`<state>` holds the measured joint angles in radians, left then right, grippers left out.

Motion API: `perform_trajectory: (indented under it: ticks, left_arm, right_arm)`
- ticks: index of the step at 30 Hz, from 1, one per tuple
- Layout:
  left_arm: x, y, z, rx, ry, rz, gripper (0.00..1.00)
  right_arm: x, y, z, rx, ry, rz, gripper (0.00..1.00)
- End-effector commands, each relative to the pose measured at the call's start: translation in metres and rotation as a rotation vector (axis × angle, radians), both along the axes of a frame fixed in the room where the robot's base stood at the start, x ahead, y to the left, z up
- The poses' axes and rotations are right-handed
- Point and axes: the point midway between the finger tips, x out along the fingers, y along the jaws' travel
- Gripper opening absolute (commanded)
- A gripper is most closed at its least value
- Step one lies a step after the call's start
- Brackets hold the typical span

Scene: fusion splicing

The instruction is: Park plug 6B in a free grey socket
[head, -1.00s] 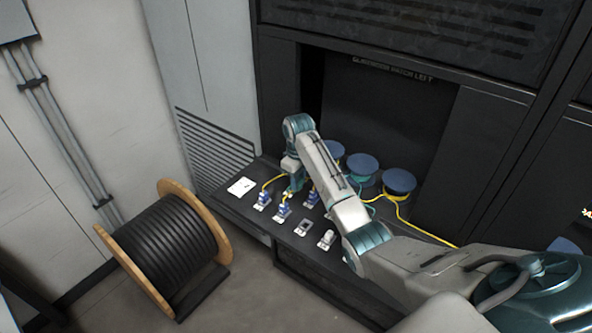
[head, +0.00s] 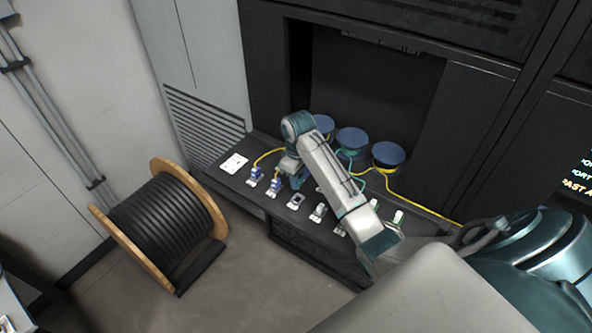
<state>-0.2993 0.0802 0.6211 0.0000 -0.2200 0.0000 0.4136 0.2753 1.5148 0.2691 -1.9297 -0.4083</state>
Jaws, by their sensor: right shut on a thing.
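My right arm reaches in from the right over the black shelf. Its gripper (head: 294,178) is low over the row of sockets and is shut on a small blue plug, which is mostly hidden by the gripper and wrist. Two other blue plugs stand upright at the left of the row, one (head: 255,176) with a yellow cable and one (head: 274,187) closer to my gripper. An empty-looking grey socket (head: 296,201) lies just in front of my gripper. A second holder (head: 319,211) with a pale top is to its right. Labels are too small to read. My left gripper is out of view.
Three blue-topped spools (head: 352,140) stand behind the arm, with yellow and green cables running near them. A large cable drum (head: 160,228) stands on the floor at left.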

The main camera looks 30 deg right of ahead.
Motion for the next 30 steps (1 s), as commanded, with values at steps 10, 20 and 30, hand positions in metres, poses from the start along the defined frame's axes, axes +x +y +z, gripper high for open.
perform_trajectory:
  ticks: [10,20,30]
  left_arm:
    - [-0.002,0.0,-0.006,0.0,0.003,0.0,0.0]
    - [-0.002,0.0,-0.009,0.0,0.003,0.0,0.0]
    - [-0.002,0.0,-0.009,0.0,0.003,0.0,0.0]
  right_arm:
    - [0.0,0.0,-0.037,0.0,0.003,0.001,0.0]
    - [0.0,0.0,-0.054,0.0,0.001,0.0,0.0]
    - [0.0,0.0,-0.055,0.0,0.001,0.001,0.0]
